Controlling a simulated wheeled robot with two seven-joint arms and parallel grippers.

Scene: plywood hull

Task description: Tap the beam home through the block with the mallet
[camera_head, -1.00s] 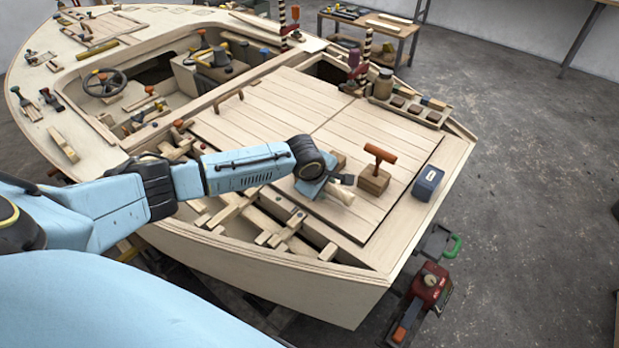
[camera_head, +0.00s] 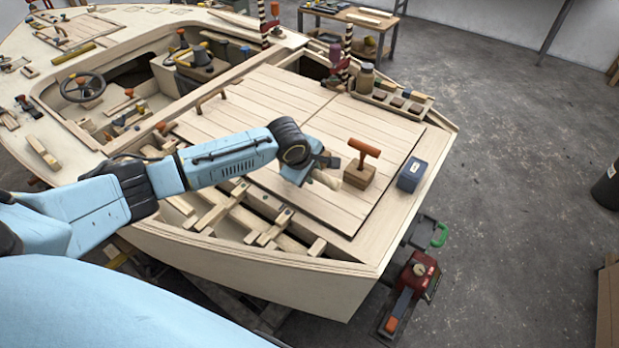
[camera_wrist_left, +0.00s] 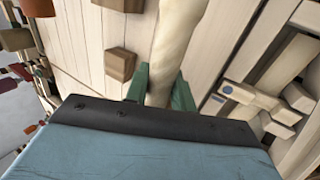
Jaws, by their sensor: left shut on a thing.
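My left gripper (camera_head: 314,173) is shut on a pale, rounded wooden piece (camera_head: 327,180), which looks like the mallet's handle. In the left wrist view the green fingers (camera_wrist_left: 160,88) close around this pale shaft (camera_wrist_left: 180,35), which runs out past the top edge; no mallet head shows. The block (camera_head: 358,176) is a brown wooden cube on the plank deck. An orange-brown T-shaped beam (camera_head: 365,149) stands upright in its top, with its crossbar well above the block. The gripper is just left of the block, with the pale piece close to it. My right gripper is out of view.
A blue box (camera_head: 412,175) sits right of the block. A second wooden block (camera_wrist_left: 120,65) lies on the deck in the left wrist view. A tray (camera_head: 400,103) and a jar (camera_head: 365,77) stand farther back. Open hull ribs (camera_head: 270,228) lie on the near side.

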